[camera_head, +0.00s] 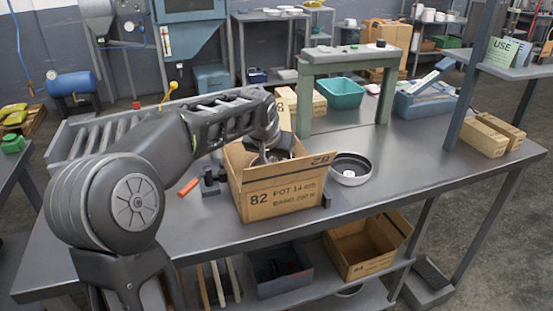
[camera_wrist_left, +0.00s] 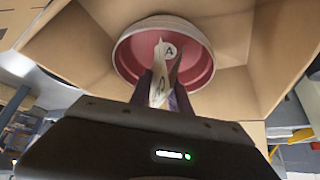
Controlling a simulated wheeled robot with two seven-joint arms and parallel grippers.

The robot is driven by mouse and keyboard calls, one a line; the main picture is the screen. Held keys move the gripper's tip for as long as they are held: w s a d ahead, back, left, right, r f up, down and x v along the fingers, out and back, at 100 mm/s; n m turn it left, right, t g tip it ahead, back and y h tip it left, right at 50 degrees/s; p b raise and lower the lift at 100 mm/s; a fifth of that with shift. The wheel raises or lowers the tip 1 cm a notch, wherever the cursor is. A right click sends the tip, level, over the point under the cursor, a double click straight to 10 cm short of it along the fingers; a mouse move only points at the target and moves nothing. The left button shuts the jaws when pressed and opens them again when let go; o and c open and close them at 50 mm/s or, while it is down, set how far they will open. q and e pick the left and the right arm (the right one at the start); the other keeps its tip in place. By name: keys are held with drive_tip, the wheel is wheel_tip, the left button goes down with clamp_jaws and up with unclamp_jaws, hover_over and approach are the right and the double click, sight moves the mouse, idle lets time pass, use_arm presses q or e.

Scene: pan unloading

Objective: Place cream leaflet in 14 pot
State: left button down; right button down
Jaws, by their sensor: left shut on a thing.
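My left arm reaches from the left into an open cardboard box (camera_head: 277,197) marked "82 POT 14 cm" on the worktable. In the left wrist view, my left gripper (camera_wrist_left: 166,75) is shut on a pale leaflet (camera_wrist_left: 159,88) with printing on it. Its tips are over a round pot (camera_wrist_left: 203,72), reddish inside with a pale rim, lying in the box. The leaflet's end shows against the pot's inside; whether it touches the bottom cannot be told. In the head view, the gripper and leaflet are mostly hidden by the arm and box walls. My right gripper is not in view.
A white-rimmed pan (camera_head: 350,169) stands right of the box. An orange-handled tool (camera_head: 188,187) lies left of the box. Small boxes (camera_head: 483,138) stand at the right; the right front tabletop is clear.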

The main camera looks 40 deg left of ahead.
use_arm(q)
drive_tip(key=c, duration=1.1)
unclamp_jaws()
drive_tip(key=shift+c, duration=0.2)
wheel_tip(320, 180, up, 7)
drive_tip(key=p, duration=0.5)
drive_tip(key=shift+r+p, duration=0.1)
drive_tip(key=shift+p, duration=0.2)
